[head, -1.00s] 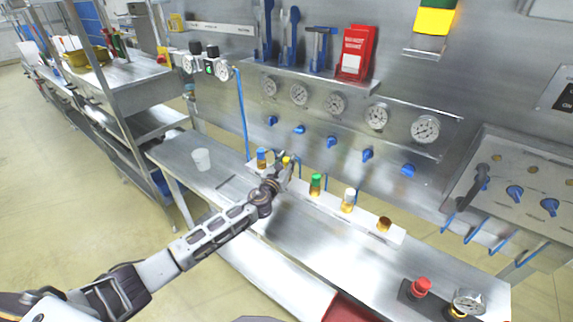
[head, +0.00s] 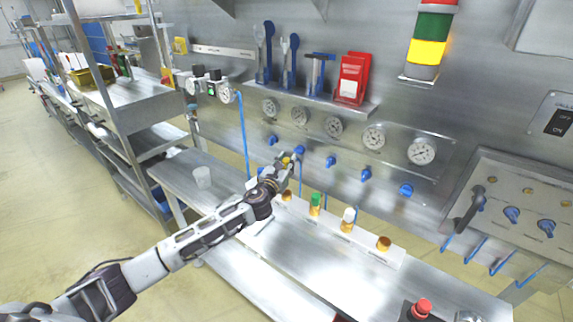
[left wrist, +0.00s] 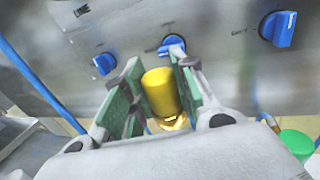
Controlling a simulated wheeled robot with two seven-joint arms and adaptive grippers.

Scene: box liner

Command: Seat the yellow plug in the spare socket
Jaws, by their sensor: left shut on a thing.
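My left gripper (head: 290,160) is shut on the yellow plug (left wrist: 159,92), which stands between its green-padded fingers in the left wrist view. It holds the plug above the white socket strip (head: 365,238), near the wall panel. A bare brass socket (head: 287,195) shows just below the gripper. Farther right on the strip are a green plug (head: 315,204), a white plug (head: 348,216) and, at the right end, a brass socket (head: 384,243) with no coloured plug in it. The strip's left end is hidden by my arm. My right gripper is out of view.
Blue valve knobs (head: 331,161) and gauges (head: 374,136) line the wall close behind the gripper. A red button (head: 421,308) is at the front right. The bench before the strip is clear.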

